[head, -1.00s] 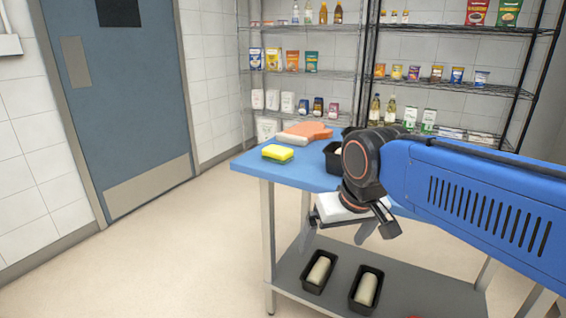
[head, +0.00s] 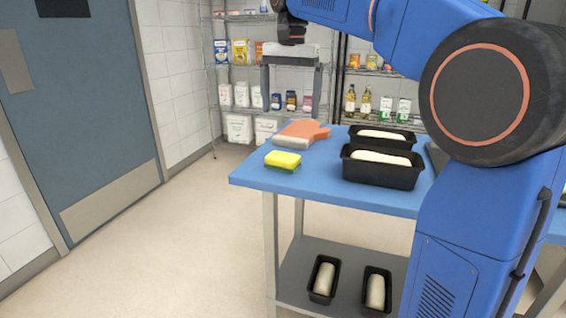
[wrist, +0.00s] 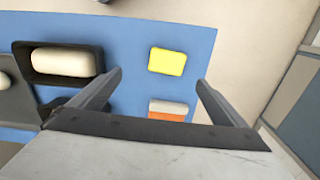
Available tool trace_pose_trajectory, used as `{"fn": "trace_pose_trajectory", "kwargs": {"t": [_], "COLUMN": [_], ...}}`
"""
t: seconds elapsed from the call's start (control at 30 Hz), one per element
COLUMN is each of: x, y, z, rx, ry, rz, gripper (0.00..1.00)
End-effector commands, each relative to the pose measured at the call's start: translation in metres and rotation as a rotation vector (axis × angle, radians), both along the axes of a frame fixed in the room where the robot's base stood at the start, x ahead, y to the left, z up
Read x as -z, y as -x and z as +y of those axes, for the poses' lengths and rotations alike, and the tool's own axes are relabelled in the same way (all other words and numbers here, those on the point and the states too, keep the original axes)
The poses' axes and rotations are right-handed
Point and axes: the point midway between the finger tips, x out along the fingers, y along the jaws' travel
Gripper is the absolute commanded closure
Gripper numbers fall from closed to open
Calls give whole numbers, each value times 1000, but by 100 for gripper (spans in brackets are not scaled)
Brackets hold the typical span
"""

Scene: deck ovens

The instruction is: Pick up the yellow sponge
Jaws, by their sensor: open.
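The yellow sponge (head: 283,160) has a green underside and lies flat near the left corner of the blue table (head: 330,187). My gripper (head: 291,115) is open and empty, raised well above the table with its fingers pointing down. In the wrist view the sponge (wrist: 167,61) shows beyond the fingertips, between them and closer to the right one. Nothing covers the sponge in either view. My gripper (wrist: 158,80) touches nothing there.
An orange oven mitt (head: 303,131) with a grey cuff lies just behind the sponge. Black loaf pans with dough, such as the near one (head: 382,174), stand to its right. More pans sit on the lower shelf (head: 298,268). Wire shelves stand behind.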

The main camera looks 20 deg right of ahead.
Motion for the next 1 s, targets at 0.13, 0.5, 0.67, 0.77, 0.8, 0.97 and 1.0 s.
{"fn": "trace_pose_trajectory", "kwargs": {"t": [0.13,0.5,0.67,0.77,0.8,0.97,1.0], "x": [-8,23,52,70,77,99,103], "y": [-21,-27,-27,-26,-27,-27,-27], "z": [6,9,9,9,9,9,9], "rx": [44,65,65,64,64,64,64], "ry": [1,4,4,3,3,3,3], "rz": [24,38,38,37,37,36,36], "gripper": [4,4,4,4,4,4,4]}}
